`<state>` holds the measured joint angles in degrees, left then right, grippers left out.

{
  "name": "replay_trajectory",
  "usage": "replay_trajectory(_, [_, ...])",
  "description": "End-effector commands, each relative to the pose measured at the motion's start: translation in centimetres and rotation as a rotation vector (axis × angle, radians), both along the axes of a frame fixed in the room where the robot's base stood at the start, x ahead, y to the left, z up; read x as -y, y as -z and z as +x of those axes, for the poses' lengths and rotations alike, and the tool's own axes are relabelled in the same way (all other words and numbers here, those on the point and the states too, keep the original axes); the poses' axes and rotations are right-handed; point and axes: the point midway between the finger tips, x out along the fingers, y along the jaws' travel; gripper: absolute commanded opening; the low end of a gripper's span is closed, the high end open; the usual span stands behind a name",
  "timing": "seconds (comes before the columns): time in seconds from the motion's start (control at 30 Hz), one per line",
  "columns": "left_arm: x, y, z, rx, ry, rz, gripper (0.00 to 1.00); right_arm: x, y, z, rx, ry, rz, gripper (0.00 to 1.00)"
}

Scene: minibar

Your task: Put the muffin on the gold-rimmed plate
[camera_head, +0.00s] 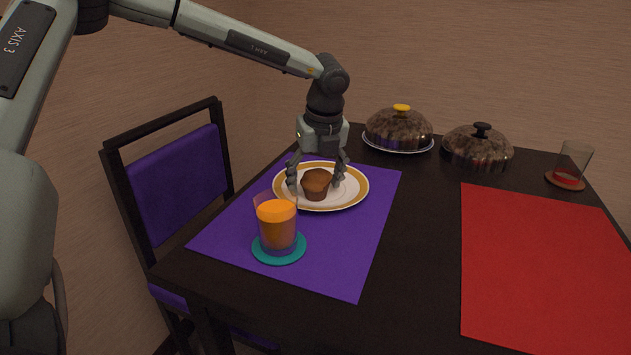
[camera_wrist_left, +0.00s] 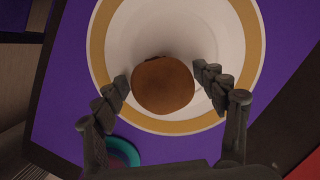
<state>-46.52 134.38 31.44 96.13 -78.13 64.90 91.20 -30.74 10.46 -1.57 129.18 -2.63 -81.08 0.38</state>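The brown muffin (camera_head: 316,186) is upright over the white inside of the gold-rimmed plate (camera_head: 351,193) and looks to be resting on it. The plate lies on the purple placemat. My left gripper (camera_head: 316,181) points down over the plate, its open fingers on either side of the muffin. In the left wrist view the muffin (camera_wrist_left: 163,85) lies between the fingertips (camera_wrist_left: 163,76), with a narrow gap at each side. The plate's gold rim (camera_wrist_left: 97,45) shows around it there. My right gripper is not in view.
A glass of orange juice (camera_head: 277,226) stands on a teal coaster (camera_head: 264,250) in front of the plate. Two domed covers (camera_head: 398,130) (camera_head: 478,150) stand at the back. Another glass (camera_head: 572,163) is at far right. The red placemat (camera_head: 540,255) is bare. A purple chair (camera_head: 180,185) is at left.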

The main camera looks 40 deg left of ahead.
Motion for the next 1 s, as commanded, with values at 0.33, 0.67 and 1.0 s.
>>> replay_trajectory(0.33, [0.0, -0.2, 0.0, 0.000, 0.000, 0.000, 0.74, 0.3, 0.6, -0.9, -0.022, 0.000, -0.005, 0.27])
replay_trajectory(0.67, [1.3, -5.9, -0.8, 0.006, 0.002, 0.002, 0.74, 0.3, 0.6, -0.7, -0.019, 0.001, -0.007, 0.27])
replay_trajectory(1.0, [2.5, -11.1, -1.7, 0.002, 0.000, 0.001, 0.74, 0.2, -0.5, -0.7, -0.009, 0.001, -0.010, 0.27])
